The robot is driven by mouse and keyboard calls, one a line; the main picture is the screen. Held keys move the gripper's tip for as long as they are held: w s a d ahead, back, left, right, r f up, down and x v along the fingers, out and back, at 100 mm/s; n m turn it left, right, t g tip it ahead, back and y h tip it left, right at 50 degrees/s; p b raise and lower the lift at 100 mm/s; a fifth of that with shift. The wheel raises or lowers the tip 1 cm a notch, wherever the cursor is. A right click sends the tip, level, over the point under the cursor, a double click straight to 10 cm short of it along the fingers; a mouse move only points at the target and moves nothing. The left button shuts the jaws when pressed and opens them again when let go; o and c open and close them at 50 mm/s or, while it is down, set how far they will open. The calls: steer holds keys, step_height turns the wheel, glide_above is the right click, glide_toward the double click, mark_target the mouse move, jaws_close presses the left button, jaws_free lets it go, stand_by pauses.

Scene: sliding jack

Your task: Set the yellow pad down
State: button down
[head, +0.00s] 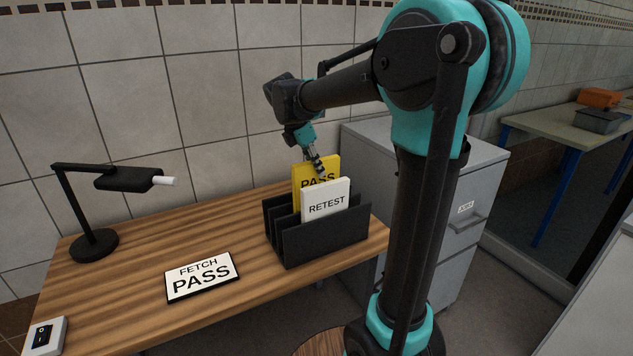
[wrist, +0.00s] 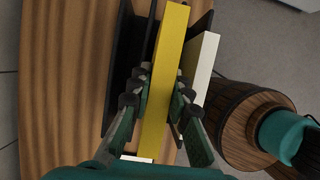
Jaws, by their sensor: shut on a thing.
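The yellow pad (head: 302,176), marked PASS, stands upright in the black rack (head: 329,240), behind a white pad (head: 325,203) marked RETEST. My gripper (head: 315,163) is at the top of the yellow pad. In the wrist view the fingers (wrist: 158,98) lie on both sides of the yellow pad (wrist: 168,65), shut on it. The white pad (wrist: 203,65) stands to its right there. The lower part of the yellow pad is hidden in the head view, so I cannot tell whether it touches the rack's floor.
A sign reading FETCH PASS (head: 202,277) lies on the wooden desk (head: 130,272). A black lamp (head: 95,240) stands at the left, and a small white box (head: 45,336) lies at the front left. A grey cabinet (head: 470,190) stands right of the desk. Bare desk lies left of the rack.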

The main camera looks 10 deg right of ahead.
mark_target(316, 180)
steer(key=shift+f, duration=2.5)
steer(key=c, duration=1.4)
jaws_free()
steer(key=v, duration=1.2)
